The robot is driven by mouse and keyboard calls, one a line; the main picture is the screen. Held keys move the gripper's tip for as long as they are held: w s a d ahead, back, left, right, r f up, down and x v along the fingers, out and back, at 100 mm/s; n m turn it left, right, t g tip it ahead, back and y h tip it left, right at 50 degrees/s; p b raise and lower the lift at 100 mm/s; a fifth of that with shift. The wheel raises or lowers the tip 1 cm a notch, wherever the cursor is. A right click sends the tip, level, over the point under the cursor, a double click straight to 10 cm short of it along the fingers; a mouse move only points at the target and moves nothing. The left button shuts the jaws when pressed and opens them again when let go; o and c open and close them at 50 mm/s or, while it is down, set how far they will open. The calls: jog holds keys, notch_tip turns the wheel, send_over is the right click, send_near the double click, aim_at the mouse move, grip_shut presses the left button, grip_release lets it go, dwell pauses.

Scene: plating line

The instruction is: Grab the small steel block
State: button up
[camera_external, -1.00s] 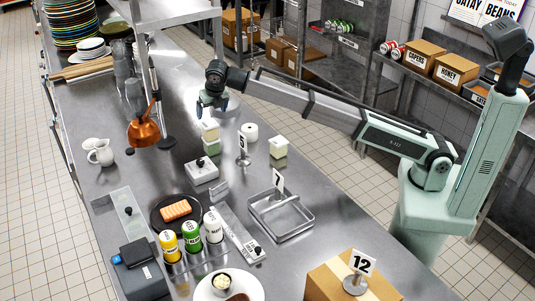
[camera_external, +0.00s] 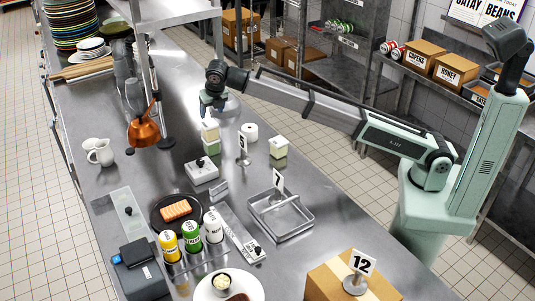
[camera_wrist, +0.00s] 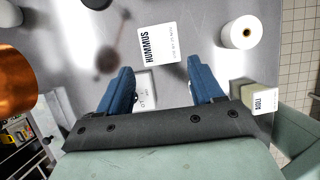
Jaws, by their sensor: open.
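A small steel-grey piece (camera_external: 219,188) lies on the steel counter (camera_external: 180,70) in the outside view, just in front of the white box with a black knob (camera_external: 201,171). It looks like the small steel block, but its shape is hard to make out. I cannot make it out in the wrist view. My gripper (camera_external: 213,105) is open and empty, above the counter, behind and well away from that piece. In the wrist view its blue fingers (camera_wrist: 160,67) are spread apart. A white HUMMUS tub lid (camera_wrist: 158,45) shows beyond them, and another white labelled top (camera_wrist: 146,86) lies between them.
Stacked tubs (camera_external: 210,135) stand just below my gripper in the outside view. A white roll (camera_external: 249,131), a tub (camera_external: 279,146), number stands and a metal tray (camera_external: 281,216) are to the right. A copper lamp (camera_external: 144,132) hangs to the left. Bottles (camera_external: 190,238) stand in front.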

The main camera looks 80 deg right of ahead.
jog(key=shift+c, duration=1.2)
jog(key=m+g+y, duration=0.3)
jog(key=m, duration=1.3)
send_over(218, 184)
notch_tip(218, 184, down, 5)
notch_tip(218, 184, down, 14)
jog(key=shift+r, duration=0.15)
jog(key=shift+c, duration=0.2)
grip_shut()
